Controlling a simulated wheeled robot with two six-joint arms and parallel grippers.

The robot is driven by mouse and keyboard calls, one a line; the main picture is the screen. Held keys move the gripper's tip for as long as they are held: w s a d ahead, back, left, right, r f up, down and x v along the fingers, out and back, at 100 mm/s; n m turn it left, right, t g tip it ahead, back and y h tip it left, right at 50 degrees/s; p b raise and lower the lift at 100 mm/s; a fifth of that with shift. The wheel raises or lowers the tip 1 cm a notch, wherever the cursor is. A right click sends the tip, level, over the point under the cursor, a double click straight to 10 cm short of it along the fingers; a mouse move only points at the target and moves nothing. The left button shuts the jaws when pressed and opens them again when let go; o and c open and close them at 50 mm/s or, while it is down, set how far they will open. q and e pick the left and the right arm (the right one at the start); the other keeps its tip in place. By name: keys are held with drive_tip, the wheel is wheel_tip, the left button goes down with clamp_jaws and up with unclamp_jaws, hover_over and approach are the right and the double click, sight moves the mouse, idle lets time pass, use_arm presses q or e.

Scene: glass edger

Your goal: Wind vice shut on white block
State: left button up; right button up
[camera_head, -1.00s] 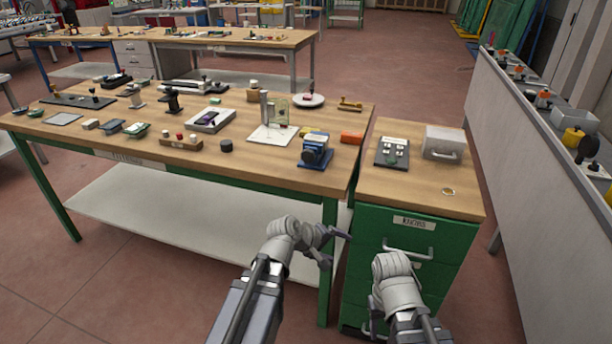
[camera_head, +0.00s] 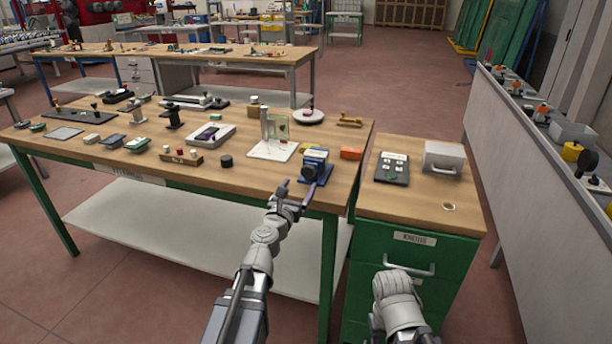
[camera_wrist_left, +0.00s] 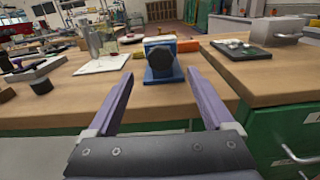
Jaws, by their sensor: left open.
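The vice (camera_head: 318,158) is a small blue device near the front right corner of the wooden workbench. In the left wrist view the vice (camera_wrist_left: 160,62) stands straight ahead, its dark round knob (camera_wrist_left: 158,57) facing me. A white strip (camera_wrist_left: 160,39) shows at its top, perhaps the white block; I cannot tell how it sits. My left gripper (camera_head: 297,192) is at the bench's front edge, just short of the vice, open and empty. Its two purple fingers (camera_wrist_left: 166,90) spread on either side of the vice in the wrist view, not touching it. My right gripper is not visible, only its arm.
An orange block (camera_head: 350,153) and a yellow item lie close to the vice. A glass panel on a white base (camera_head: 272,150) stands to its left. A black knob (camera_head: 226,161) sits further left. A green drawer cabinet (camera_head: 415,235) stands right of the bench.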

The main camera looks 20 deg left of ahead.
sight(307, 173)
use_arm(q)
drive_tip(key=w, duration=0.7)
drive_tip(key=shift+w+d, duration=0.1)
drive_tip(key=shift+c, duration=0.3)
clamp_jaws()
